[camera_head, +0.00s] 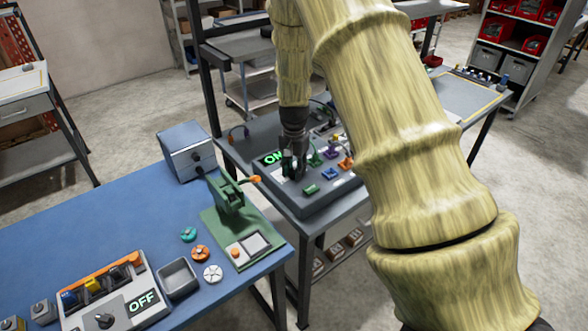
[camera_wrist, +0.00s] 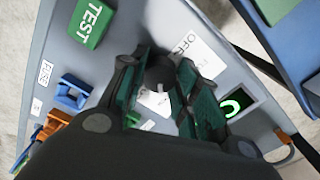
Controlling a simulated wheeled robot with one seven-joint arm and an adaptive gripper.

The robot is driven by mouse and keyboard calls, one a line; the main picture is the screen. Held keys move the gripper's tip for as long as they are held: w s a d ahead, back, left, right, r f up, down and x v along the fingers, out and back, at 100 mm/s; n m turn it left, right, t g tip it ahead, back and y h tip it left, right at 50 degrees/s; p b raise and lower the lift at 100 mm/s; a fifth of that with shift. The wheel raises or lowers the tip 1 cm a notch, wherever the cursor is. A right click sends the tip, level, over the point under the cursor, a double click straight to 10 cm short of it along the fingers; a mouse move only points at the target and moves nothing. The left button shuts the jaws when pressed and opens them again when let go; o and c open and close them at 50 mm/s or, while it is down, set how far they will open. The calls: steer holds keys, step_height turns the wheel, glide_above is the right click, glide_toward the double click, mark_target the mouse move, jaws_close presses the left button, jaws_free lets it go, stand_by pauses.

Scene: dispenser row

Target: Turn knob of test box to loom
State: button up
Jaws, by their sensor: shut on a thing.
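The test box (camera_head: 322,192) is a grey sloped panel on the table at the back, with a lit green ON display (camera_head: 272,158). My gripper (camera_head: 293,172) points down onto its left part, beside the display. In the wrist view its two green-padded fingers (camera_wrist: 164,68) are shut on a dark round knob (camera_wrist: 159,70), one on each side. White labels (camera_wrist: 200,52) lie around the knob; OFF is legible on one, another is partly hidden by the fingers. The direction of the knob's pointer is unclear. A green TEST button (camera_wrist: 91,22) is nearby.
Blue (camera_wrist: 72,92) and orange plugs sit on the box's panel. On the blue table (camera_head: 90,235) stand a green press (camera_head: 232,205), a blue-grey box (camera_head: 186,150), a grey tray (camera_head: 177,278) and another control box (camera_head: 115,300) reading OFF. My arm hides the area to the right.

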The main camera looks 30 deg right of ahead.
steer(key=shift+w+d+r, duration=0.1)
steer(key=shift+w+r, duration=0.05)
steer(key=o, duration=1)
steer(key=shift+o, duration=0.2)
step_height(320, 180, up, 12)
stand_by(0.4)
